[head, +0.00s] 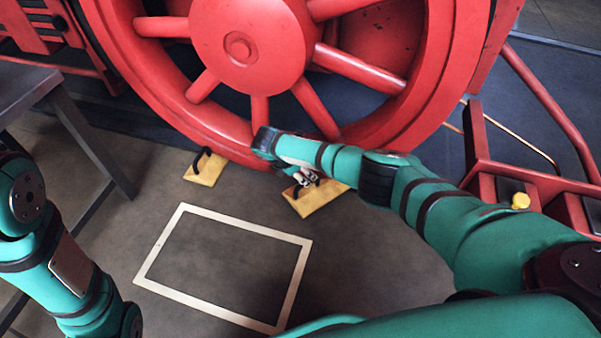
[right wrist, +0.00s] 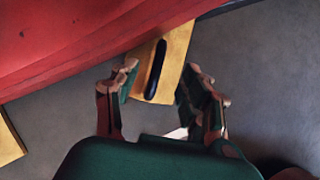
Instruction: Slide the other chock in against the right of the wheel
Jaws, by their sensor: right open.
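The red spoked wheel (head: 239,48) fills the top of the head view, and its rim (right wrist: 70,45) crosses the right wrist view. The right yellow chock (head: 325,199) with a black handle lies on the floor at the wheel's lower right, partly hidden by my right arm. In the right wrist view this chock (right wrist: 175,50) borders the rim; I cannot tell if they touch. My right gripper (right wrist: 163,85) is open, its fingers on either side of the black handle (right wrist: 155,70). It also shows small in the head view (head: 304,177). My left gripper is out of view.
The other yellow chock (head: 205,169) is at the wheel's lower left. A white rectangular outline (head: 172,284) marks bare floor in front. A dark metal table (head: 75,130) stands at left. Red framework (head: 490,170) with a yellow knob (head: 520,201) stands at right.

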